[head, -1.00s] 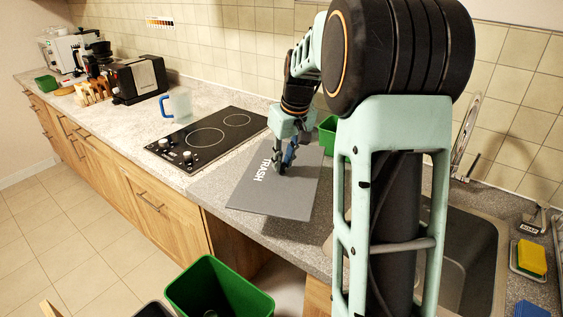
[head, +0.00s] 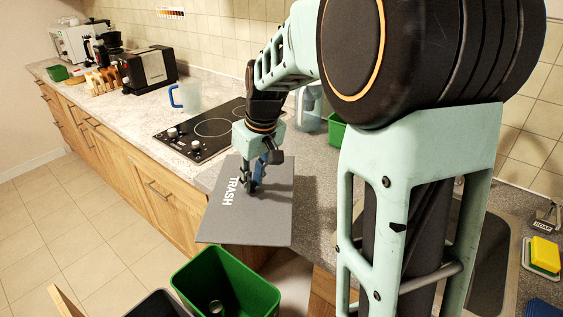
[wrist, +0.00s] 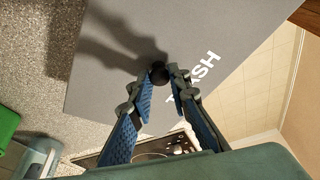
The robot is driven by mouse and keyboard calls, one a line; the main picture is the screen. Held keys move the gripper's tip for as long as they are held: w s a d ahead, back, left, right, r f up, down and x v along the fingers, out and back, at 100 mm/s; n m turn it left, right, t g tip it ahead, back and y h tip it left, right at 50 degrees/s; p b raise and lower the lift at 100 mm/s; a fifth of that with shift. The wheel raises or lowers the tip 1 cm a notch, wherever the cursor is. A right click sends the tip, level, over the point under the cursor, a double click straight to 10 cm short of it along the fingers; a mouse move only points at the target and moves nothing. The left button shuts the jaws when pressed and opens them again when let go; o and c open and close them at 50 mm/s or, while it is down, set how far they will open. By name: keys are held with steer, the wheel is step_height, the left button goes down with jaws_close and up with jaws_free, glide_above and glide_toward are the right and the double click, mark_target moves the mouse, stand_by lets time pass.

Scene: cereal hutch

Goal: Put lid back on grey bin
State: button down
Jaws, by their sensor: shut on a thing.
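The grey lid (head: 262,220) is a flat panel with white TRASH lettering. My gripper (head: 254,186) is shut on its small dark knob, which shows between the fingertips (wrist: 159,84) in the wrist view (wrist: 159,72). The lid is roughly level, over the counter's front edge, with its front part jutting past that edge. The grey bin (head: 158,305) shows only partly at the bottom of the head view, beside the green bin; its top appears open and dark inside.
An open green bin (head: 226,285) with something inside stands below the lid. The counter (head: 180,113) holds a cooktop (head: 205,130), a blue-handled jug (head: 186,96) and a toaster (head: 149,70). A sponge (head: 544,254) lies by the sink at right. Floor is clear at left.

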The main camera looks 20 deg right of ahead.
steer(key=s+a+f+n+b, duration=0.1)
steer(key=s+a+f+n, duration=0.2)
steer(key=a, duration=0.5)
steer(key=s+a+f+n, duration=0.1)
steer(key=s+a+f, duration=0.25)
steer(key=a, duration=0.45)
steer(key=s+a+f+n+g+y+b, duration=0.1)
steer(key=s+a+f+n+b, duration=0.3)
steer(key=a+f, duration=0.4)
steer(key=s+a+f+n+g+y+b, duration=0.1)
steer(key=s+a+f+n+b, duration=0.2)
steer(key=s+a+f+b, duration=0.5)
steer(key=w+d+f+b, duration=0.1)
steer(key=w+f+b, duration=0.2)
steer(key=f, duration=0.7)
steer(key=shift+d, duration=0.25)
steer(key=shift+w+f, duration=0.1)
steer(key=shift+f, duration=0.15)
stand_by(0.4)
steer(key=c, duration=1.2)
jaws_free()
steer(key=shift+c, duration=0.2)
steer(key=shift+r, duration=0.1)
